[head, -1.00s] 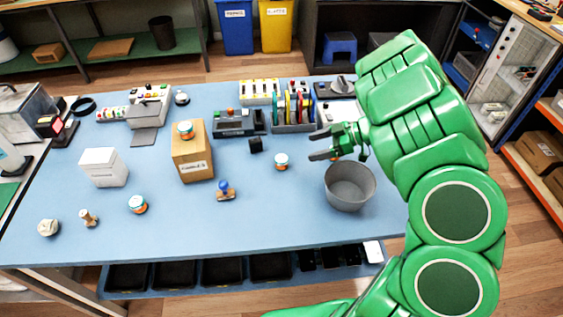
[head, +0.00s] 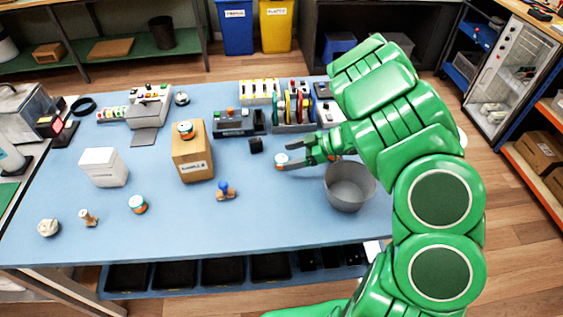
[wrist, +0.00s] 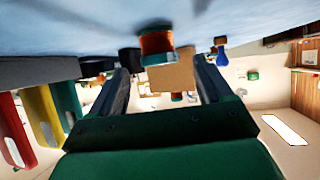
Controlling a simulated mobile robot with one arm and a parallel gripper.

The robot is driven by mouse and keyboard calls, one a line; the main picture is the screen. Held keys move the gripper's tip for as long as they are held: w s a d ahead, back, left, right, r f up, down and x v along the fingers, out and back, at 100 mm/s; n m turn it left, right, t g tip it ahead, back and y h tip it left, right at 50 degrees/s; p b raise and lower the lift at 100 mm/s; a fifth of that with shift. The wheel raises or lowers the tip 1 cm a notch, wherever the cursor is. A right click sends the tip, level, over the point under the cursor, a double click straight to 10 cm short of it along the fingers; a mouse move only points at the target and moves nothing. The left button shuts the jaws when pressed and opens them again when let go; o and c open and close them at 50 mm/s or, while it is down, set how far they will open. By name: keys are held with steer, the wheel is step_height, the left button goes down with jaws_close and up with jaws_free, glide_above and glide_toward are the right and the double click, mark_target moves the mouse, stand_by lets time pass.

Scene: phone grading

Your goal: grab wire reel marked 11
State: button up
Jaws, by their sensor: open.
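A small wire reel with an orange band and pale top (head: 281,159) stands on the blue table, at the tips of my gripper (head: 287,157). My gripper is open, with one finger on each side of the reel's line and nothing held. In the wrist view the reel (wrist: 157,45) shows between the open fingers (wrist: 163,82), just beyond their tips. Similar reels sit on top of the cardboard box (head: 185,130) and at the table's front left (head: 138,204). The number marks are too small to read.
A grey bin (head: 350,188) stands just right of and in front of my gripper. A small black block (head: 255,145), a cardboard box (head: 193,160) and a blue-knobbed stamp (head: 225,190) are to the left. A rack of coloured discs (head: 293,108) is behind. The front middle of the table is clear.

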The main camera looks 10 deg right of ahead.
steer(key=shift+x, duration=1.3)
steer(key=shift+c, duration=0.3)
steer(key=c, duration=1.1)
steer(key=shift+o, duration=0.2)
steer(key=shift+r, duration=0.1)
